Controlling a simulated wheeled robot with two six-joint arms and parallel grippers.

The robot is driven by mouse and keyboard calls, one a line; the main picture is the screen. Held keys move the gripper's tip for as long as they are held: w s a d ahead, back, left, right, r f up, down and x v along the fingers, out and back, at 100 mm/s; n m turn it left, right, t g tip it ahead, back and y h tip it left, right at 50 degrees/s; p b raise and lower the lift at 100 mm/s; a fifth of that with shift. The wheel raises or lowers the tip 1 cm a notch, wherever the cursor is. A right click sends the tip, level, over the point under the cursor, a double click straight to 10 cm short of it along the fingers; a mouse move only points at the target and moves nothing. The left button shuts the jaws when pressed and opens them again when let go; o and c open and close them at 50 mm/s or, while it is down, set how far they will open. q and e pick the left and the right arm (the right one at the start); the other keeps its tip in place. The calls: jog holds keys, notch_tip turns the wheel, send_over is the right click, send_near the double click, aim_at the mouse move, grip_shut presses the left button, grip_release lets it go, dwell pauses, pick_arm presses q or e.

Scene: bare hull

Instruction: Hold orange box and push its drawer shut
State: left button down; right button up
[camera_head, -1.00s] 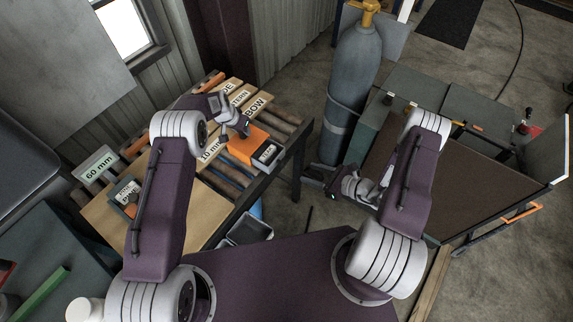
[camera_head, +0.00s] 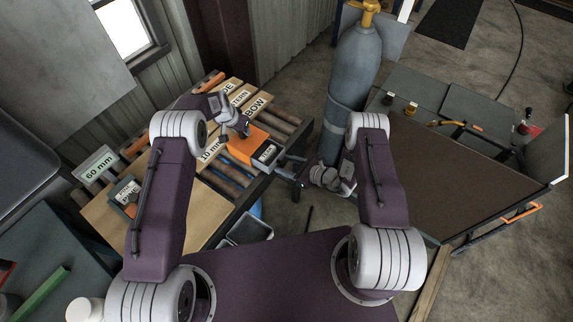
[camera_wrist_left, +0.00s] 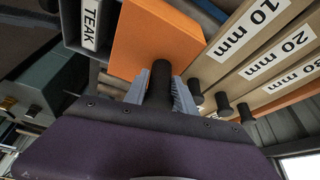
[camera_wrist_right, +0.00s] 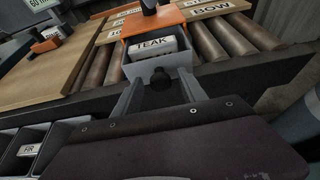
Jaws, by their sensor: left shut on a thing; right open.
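The orange box (camera_head: 247,139) sits on the rack at the near right edge of the labelled boards. Its grey drawer (camera_head: 266,153) sticks out toward the right; a white TEAK label (camera_wrist_right: 155,46) shows in it. My left gripper (camera_head: 240,127) is shut on the black handle (camera_wrist_left: 161,80) on top of the orange box. The box also shows in the left wrist view (camera_wrist_left: 150,35). My right gripper (camera_head: 293,168) is open, a little in front of the drawer. In the right wrist view its fingers (camera_wrist_right: 157,85) lie either side of a dark knob at the drawer front.
Boards labelled 10 mm (camera_wrist_left: 262,20) and thicker lie beside the box. Rollers (camera_wrist_right: 240,38) run under it. Grey bins (camera_head: 248,230) hang below the rack's near edge. A gas cylinder (camera_head: 350,80) stands right of the rack, close to my right arm. A brown-topped cart (camera_head: 450,170) is farther right.

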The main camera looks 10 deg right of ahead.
grip_shut()
dwell(1.3)
